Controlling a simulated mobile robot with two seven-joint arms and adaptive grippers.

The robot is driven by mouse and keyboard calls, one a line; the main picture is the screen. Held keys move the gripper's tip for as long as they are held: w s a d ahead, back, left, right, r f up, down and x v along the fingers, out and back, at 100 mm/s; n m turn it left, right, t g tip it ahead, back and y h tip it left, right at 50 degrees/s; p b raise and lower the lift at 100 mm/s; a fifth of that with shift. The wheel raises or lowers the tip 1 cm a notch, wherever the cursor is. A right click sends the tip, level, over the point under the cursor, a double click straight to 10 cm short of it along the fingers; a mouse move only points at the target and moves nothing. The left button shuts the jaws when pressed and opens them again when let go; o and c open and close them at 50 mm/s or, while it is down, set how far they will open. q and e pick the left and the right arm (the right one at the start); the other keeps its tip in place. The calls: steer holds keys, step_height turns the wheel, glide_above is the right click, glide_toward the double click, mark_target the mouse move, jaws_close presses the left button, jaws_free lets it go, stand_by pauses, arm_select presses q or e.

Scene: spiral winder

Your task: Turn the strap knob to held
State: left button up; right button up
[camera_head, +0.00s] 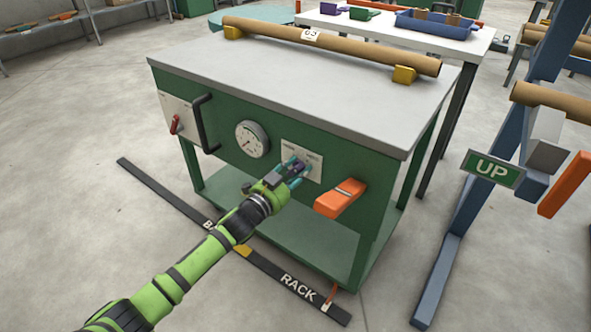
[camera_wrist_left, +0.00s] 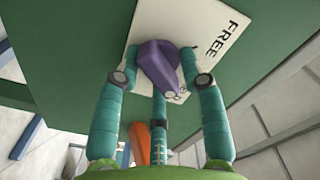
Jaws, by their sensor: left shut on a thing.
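The strap knob (camera_wrist_left: 160,65) is purple and sits on a white label plate on the front of the green bench. The plate (camera_head: 311,169) also shows in the head view, with small print along its top. In the wrist view the word FREE reads on the plate to the right of the knob; other lettering is partly hidden behind the knob and fingers. My left gripper (camera_head: 294,168) is at the plate, its teal fingers (camera_wrist_left: 159,80) closed around the knob. I cannot tell exactly which mark the knob points to. My right gripper is not in view.
A round gauge (camera_head: 252,139), a black handle (camera_head: 206,124) and a red lever (camera_head: 175,124) are left of the plate. An orange lever (camera_head: 341,199) is close on its right. A brown tube (camera_head: 335,46) lies on yellow blocks on the grey bench top (camera_head: 260,77).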

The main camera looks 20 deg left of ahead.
arm_select(q)
steer(key=shift+s+d, duration=0.1)
steer(key=shift+d, duration=0.2)
steer(key=o, duration=0.8)
steer(key=shift+o, duration=0.2)
steer(key=shift+a, duration=0.15)
steer(key=shift+s+a, duration=0.15)
steer(key=shift+s, duration=0.1)
steer(key=v, duration=1.1)
steer(key=shift+s, duration=0.2)
